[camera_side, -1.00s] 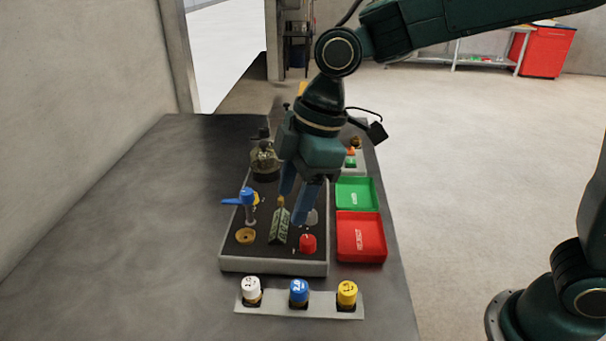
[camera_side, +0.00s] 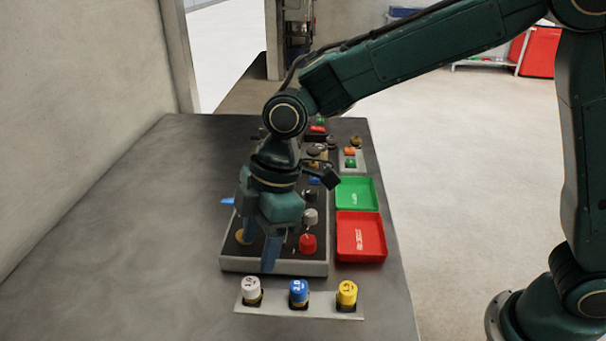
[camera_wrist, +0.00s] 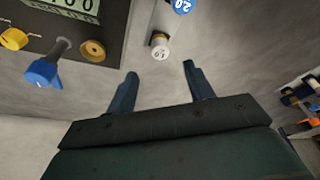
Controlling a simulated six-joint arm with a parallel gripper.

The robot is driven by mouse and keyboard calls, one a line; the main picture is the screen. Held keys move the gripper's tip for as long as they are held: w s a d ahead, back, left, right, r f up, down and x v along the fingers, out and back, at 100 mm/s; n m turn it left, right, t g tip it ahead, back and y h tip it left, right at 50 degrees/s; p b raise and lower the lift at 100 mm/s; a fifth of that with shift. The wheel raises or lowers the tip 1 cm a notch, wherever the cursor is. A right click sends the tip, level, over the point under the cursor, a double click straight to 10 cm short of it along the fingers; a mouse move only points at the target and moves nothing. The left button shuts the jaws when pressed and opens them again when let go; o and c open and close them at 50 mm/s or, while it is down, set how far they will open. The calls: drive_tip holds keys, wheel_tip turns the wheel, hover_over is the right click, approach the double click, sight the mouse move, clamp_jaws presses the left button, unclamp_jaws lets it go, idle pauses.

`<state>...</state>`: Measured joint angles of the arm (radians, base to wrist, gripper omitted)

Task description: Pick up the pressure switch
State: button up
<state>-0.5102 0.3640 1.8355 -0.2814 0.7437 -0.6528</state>
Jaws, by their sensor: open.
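I cannot tell for sure which part is the pressure switch. A front strip (camera_side: 272,304) holds three upright capped parts with printed labels: white (camera_side: 252,287), blue (camera_side: 299,289) and yellow (camera_side: 347,291). In the wrist view the white one (camera_wrist: 160,44) reads 1.0 and the blue one (camera_wrist: 181,5) reads 2.0. My gripper (camera_side: 258,243) is open and points down over the front left of the dark panel. In the wrist view my open fingers (camera_wrist: 159,76) have nothing between them; the white part lies just beyond the gap between their tips.
The dark panel (camera_side: 290,268) carries a red knob (camera_side: 307,243), a brass ring (camera_wrist: 92,50), a blue-handled valve (camera_wrist: 43,72) and a digital display (camera_wrist: 75,8). Red (camera_side: 360,237) and green (camera_side: 357,194) trays lie at right. The table's left side is clear.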

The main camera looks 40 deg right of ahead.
sight(251, 282)
drive_tip(key=shift+x, duration=2.15)
drive_tip(key=shift+f, duration=0.15)
drive_tip(key=shift+x, duration=2.5)
drive_tip(key=shift+c, duration=0.4)
drive_tip(key=c, duration=1)
